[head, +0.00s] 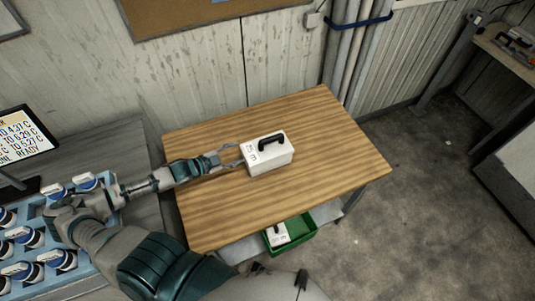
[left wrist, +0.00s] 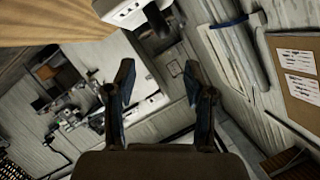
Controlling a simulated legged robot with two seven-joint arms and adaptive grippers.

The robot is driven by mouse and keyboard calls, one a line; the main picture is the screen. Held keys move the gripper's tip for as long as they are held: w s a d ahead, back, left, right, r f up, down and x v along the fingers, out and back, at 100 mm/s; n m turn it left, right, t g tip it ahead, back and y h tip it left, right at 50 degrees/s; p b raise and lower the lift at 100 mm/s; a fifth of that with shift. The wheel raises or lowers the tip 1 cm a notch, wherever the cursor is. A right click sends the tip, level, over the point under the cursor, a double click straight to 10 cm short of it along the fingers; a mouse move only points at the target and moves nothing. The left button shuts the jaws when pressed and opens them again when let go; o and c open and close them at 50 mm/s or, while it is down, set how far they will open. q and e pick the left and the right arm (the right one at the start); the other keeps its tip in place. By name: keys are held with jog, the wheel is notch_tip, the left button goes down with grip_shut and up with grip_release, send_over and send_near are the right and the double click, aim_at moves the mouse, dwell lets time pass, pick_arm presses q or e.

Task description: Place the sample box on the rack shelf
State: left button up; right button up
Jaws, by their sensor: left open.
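A white sample box (head: 268,157) with a black top handle stands on the wooden table (head: 330,150). Part of a white case with a dark handle, apparently the same box (left wrist: 124,13), shows at the top edge of the left wrist view. My left gripper (head: 235,156) is at the box's left side in the head view, fingers apart and pointing at it. In the left wrist view my left gripper (left wrist: 158,78) is open with nothing between its fingers. Contact with the box cannot be told. My right gripper is out of view. I cannot clearly identify a rack shelf.
A green bin (head: 307,240) holding another white box (head: 277,236) sits low under the table's front edge. A blue tray (head: 85,258) of several capped containers and a monitor (head: 24,137) are at left. A bench (head: 505,48) stands far right; floor between is open.

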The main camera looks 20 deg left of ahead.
aim_at(267, 140)
pick_arm(q)
jog(key=b+x, duration=0.1)
jog(key=x, duration=0.8)
jog(key=shift+w, duration=0.2)
jog(key=x, duration=0.6)
jog(key=shift+r, duration=0.25)
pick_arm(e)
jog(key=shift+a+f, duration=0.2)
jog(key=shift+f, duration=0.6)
pick_arm(q)
jog(key=c, duration=0.3)
grip_shut()
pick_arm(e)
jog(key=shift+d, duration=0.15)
pick_arm(q)
jog(key=shift+r, duration=0.1)
